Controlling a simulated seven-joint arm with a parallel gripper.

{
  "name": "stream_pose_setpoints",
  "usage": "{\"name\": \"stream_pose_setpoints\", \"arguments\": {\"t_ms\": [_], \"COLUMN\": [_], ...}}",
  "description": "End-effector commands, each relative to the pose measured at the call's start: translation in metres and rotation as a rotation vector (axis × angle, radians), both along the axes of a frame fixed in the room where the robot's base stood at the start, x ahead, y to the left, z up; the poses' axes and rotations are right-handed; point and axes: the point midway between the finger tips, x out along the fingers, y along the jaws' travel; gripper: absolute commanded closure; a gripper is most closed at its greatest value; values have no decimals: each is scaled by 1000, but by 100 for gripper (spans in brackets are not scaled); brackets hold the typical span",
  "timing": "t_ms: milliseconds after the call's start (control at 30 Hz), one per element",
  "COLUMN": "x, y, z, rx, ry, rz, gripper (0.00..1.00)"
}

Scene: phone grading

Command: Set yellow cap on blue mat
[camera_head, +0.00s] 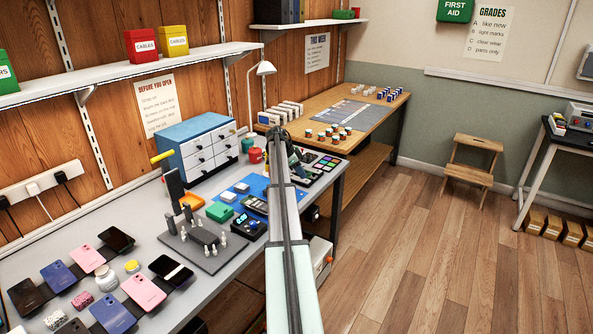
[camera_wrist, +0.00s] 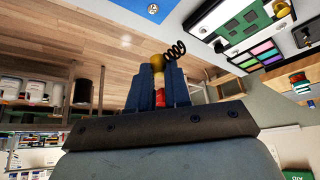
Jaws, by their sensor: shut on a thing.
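My gripper (camera_wrist: 158,78) shows in the wrist view with its dark blue fingers close together. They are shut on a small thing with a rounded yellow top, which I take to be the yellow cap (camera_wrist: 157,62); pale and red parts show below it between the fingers. The blue mat (camera_head: 257,181) lies on the grey bench in the head view, partly hidden by my arm. A blue surface, likely the same mat, shows at the top edge of the wrist view (camera_wrist: 125,8), apart from the held thing. In the head view my arm hides the fingers.
Small blue-and-white boxes (camera_head: 242,187) and a green box (camera_head: 219,211) stand on or beside the mat. A dark stand (camera_head: 203,238) and several phones (camera_head: 143,289) occupy the near bench. Blue drawers (camera_head: 199,143) stand behind. A black coil (camera_wrist: 175,50) shows beside the held thing.

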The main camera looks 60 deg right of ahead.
Motion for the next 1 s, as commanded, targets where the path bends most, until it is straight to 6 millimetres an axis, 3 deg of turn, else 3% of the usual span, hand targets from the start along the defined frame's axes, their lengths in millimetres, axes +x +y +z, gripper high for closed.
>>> {"name": "stream_pose_setpoints", "arguments": {"t_ms": [1000], "x": [0], "y": [0], "z": [-70], "rx": [0], "ry": [0], "rz": [0], "gripper": [100]}}
